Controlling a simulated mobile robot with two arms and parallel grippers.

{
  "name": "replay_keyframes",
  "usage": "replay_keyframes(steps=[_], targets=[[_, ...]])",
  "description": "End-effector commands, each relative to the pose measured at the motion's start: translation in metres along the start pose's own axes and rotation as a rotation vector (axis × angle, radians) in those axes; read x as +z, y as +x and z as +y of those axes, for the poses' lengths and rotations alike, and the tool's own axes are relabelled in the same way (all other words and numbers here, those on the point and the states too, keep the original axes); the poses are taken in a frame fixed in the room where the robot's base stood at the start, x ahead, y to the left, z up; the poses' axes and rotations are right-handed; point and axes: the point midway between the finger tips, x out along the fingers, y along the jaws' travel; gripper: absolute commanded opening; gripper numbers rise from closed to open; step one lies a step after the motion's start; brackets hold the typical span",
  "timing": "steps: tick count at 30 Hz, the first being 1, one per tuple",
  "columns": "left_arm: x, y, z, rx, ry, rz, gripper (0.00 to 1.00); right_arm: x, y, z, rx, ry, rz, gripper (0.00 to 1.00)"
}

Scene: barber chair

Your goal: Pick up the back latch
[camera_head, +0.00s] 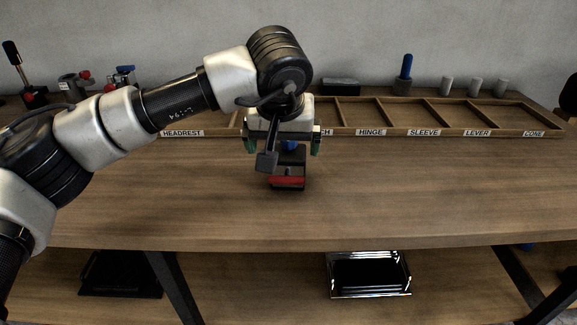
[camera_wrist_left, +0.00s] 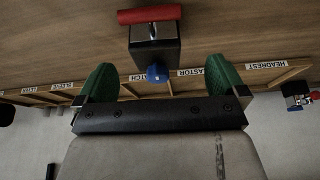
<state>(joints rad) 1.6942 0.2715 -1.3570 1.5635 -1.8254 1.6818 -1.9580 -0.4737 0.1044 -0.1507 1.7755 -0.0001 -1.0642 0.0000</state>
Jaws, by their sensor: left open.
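The back latch appears to be the dark block (camera_head: 288,168) with a red bar and a blue knob, standing on the wooden table. It also shows in the left wrist view (camera_wrist_left: 155,45), with its red bar towards the top edge. My left gripper (camera_head: 282,147) points down at the table over the far end of this block. Its green fingers (camera_wrist_left: 160,64) are spread wide on either side, with the blue knob between them and gaps on both sides. The gripper holds nothing and partly hides the block in the head view. My right gripper is not in view.
A wooden tray (camera_head: 452,130) with labelled compartments runs along the back of the table, close behind the block. A blue-handled part (camera_head: 406,68) and several grey cylinders stand behind it. Clamp-like parts (camera_head: 75,86) stand at back left. The front tabletop is clear.

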Motion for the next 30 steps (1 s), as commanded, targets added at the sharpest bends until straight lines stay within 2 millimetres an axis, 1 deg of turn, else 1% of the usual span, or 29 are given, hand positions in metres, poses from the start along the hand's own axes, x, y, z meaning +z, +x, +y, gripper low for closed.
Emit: replay_keyframes(steps=[1,5,10,13,16,21,26,30], targets=[[0.001,0.005,0.000,0.001,0.000,-0.002,1.00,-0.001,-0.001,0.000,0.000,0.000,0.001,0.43],[0.000,0.014,0.002,0.002,0.000,-0.001,1.00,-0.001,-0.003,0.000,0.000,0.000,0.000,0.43],[0.001,0.038,0.007,0.001,-0.001,-0.003,1.00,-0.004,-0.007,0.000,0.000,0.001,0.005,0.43],[0.001,0.052,0.007,0.002,-0.001,-0.002,1.00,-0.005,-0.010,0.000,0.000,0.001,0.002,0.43],[0.001,0.057,0.007,0.003,0.000,-0.001,1.00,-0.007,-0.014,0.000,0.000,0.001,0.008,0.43],[0.001,0.057,0.007,0.003,0.000,0.000,1.00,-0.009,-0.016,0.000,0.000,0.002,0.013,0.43],[0.001,0.056,0.007,0.003,0.000,0.000,0.76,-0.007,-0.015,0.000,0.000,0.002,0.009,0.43],[0.000,0.056,0.007,0.003,0.000,0.000,0.54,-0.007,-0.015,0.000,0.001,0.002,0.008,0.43]])
